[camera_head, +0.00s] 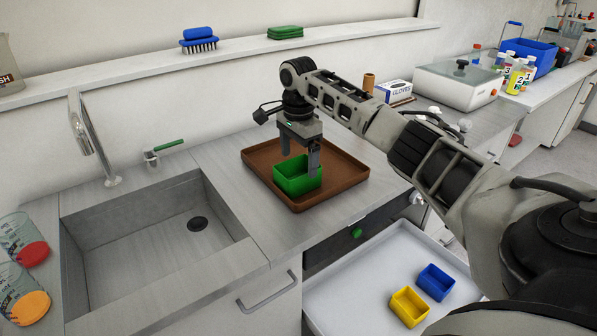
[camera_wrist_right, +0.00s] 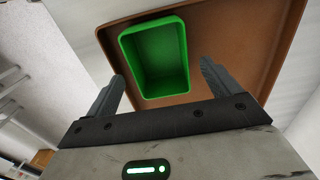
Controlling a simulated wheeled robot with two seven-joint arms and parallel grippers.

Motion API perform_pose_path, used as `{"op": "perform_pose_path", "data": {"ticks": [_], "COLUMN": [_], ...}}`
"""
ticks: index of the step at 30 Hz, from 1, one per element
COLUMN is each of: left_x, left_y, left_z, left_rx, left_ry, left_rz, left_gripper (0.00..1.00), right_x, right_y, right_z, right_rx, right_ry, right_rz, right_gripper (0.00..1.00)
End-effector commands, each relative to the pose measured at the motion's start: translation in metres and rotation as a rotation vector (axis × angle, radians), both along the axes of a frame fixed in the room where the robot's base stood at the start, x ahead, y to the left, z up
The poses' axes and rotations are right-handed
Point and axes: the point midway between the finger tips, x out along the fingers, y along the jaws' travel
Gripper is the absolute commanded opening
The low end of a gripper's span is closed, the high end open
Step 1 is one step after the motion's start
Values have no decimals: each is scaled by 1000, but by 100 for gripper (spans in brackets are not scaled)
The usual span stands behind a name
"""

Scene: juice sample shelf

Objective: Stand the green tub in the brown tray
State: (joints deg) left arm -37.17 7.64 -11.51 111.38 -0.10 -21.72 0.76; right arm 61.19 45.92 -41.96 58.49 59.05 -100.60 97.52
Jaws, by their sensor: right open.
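The green tub (camera_head: 297,181) stands upright in the brown tray (camera_head: 345,178) on the counter, towards the tray's front-left part. In the right wrist view the tub (camera_wrist_right: 157,60) shows its open top, and the tray (camera_wrist_right: 270,45) lies beneath it. My right gripper (camera_head: 299,165) is above the tub, pointing down. Its jaws are open. In the right wrist view its two fingers (camera_wrist_right: 160,82) are apart on either side of the tub's near end, with nothing held between them. My left gripper is not in view.
A sink (camera_head: 160,255) is left of the tray. An open drawer (camera_head: 365,290) below the counter holds a yellow tub (camera_head: 409,307) and a blue tub (camera_head: 436,283). A gloves box (camera_head: 393,91) and a white instrument (camera_head: 458,82) stand behind at the right.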

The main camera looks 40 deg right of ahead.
Motion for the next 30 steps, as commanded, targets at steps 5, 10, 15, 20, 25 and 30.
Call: {"op": "perform_pose_path", "data": {"ticks": [5, 10, 15, 20, 25, 30], "left_x": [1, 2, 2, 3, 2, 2], "left_y": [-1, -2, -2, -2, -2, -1], "left_z": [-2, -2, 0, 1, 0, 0], "left_rx": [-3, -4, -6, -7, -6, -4], "left_ry": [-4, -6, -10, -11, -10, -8], "left_rz": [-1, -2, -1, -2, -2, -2], "left_gripper": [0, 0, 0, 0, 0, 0], "right_x": [1, 1, 0, 0, 0, 0], "right_y": [0, 0, 0, 0, 0, 0], "right_z": [38, 61, 68, 69, 68, 68], "right_rx": [1, 1, 0, 0, 0, 0], "right_ry": [-4, -2, 0, 1, 1, 1], "right_rz": [0, 0, 0, 0, 0, 1], "right_gripper": [89, 89, 89, 89, 89, 89]}}
